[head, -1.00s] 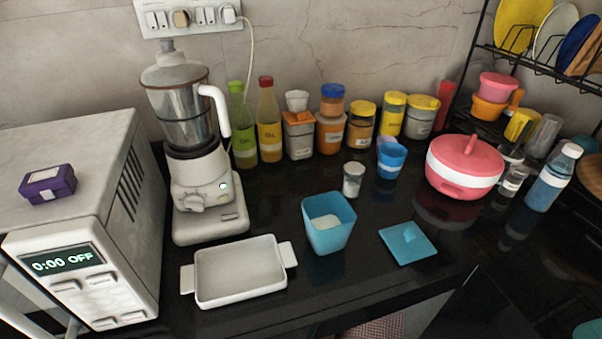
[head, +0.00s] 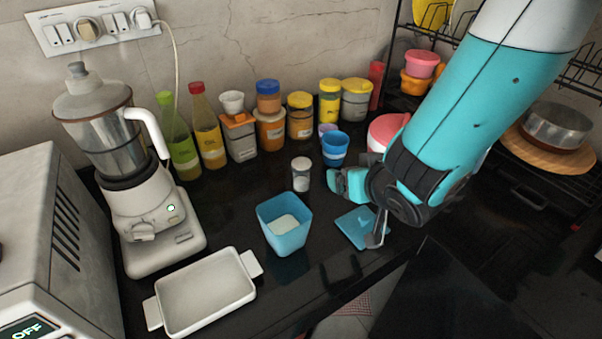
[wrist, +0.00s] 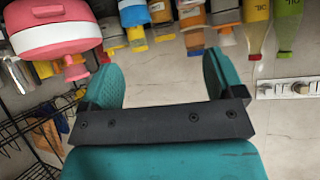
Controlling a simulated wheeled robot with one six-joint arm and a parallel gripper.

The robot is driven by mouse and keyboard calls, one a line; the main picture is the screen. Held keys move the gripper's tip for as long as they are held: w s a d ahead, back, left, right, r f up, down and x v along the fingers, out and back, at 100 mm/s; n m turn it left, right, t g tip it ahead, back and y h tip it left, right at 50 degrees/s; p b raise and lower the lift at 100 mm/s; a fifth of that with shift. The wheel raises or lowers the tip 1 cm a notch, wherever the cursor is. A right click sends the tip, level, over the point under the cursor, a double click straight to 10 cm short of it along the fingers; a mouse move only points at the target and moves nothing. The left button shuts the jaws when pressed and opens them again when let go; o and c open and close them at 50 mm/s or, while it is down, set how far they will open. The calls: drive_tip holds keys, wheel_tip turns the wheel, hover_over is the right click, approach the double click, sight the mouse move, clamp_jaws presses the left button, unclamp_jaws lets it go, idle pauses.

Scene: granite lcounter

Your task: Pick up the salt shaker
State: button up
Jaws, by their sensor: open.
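A small clear jar with a pale top (head: 301,174), which looks like the salt shaker, stands upright on the black counter in the head view. It is in front of the row of spice jars and left of the blue cup. My gripper (head: 348,186) is just right of this shaker, above the counter, apart from it. In the wrist view my gripper (wrist: 162,80) has its two teal fingers wide apart with nothing between them. I cannot make out the shaker in the wrist view.
An open blue container (head: 262,213) with white contents stands in front of the shaker, with a white tray (head: 205,290) to its left. A blue lid (head: 352,224) lies below my gripper. The blue cup (head: 335,150) and pink pot (head: 383,130) are close behind; my arm partly hides the pot.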

drive_tip(key=a+f+n+t+y, duration=0.1)
drive_tip(key=a+f+n+y, duration=0.1)
drive_tip(key=a, duration=0.1)
drive_tip(key=p, duration=0.7)
approach(302, 162)
drive_tip(key=x, duration=0.4)
drive_tip(key=shift+p+x, duration=1.45)
drive_tip(key=shift+x, duration=1.7)
drive_tip(key=shift+f, duration=0.1)
drive_tip(key=c, duration=1.2)
drive_tip(key=shift+c, duration=0.2)
